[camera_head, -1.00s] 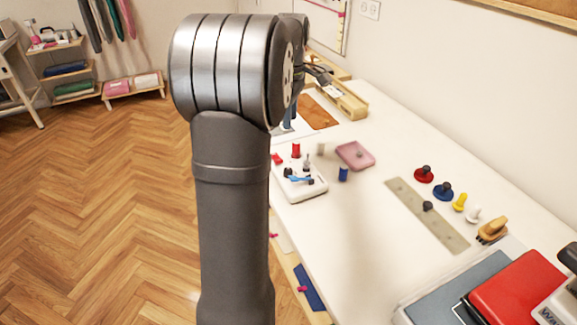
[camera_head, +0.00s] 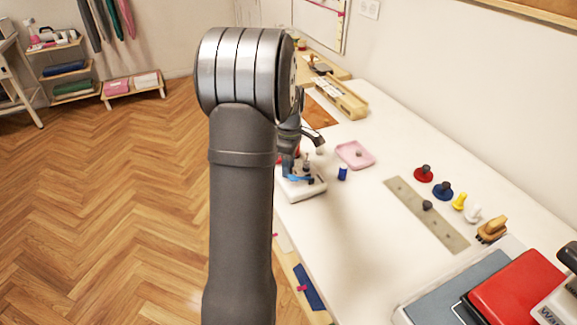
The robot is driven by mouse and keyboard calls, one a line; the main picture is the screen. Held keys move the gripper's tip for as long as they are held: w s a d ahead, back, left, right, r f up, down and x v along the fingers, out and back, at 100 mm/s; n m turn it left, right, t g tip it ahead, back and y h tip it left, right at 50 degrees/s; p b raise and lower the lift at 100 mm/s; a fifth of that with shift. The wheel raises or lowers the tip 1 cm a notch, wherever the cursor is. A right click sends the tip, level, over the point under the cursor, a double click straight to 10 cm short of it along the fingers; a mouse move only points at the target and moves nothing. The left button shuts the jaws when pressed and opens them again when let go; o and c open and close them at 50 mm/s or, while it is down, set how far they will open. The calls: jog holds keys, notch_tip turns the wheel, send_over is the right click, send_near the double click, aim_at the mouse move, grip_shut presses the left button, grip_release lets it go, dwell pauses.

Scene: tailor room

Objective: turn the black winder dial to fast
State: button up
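The bobbin winder (camera_head: 307,191) is a small white box on the white table, just right of my arm. A blue lever (camera_head: 298,179) and small dark parts show on its top. A small black knob at its right side may be the dial; its setting is too small to read. My gripper (camera_head: 318,145) is above and behind the winder, apart from the knob. It is small and partly behind my arm, so I cannot tell how far its fingers are apart. My arm hides the winder's left part.
A blue spool (camera_head: 342,173) and a pink tray (camera_head: 355,155) stand close to the winder. A beige strip (camera_head: 427,215) with a dark knob lies to the right, beside several coloured knobs. A wooden box (camera_head: 341,98) is farther back. The table's middle front is clear.

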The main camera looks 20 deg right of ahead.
jog(key=shift+f, duration=0.35)
jog(key=c, duration=0.7)
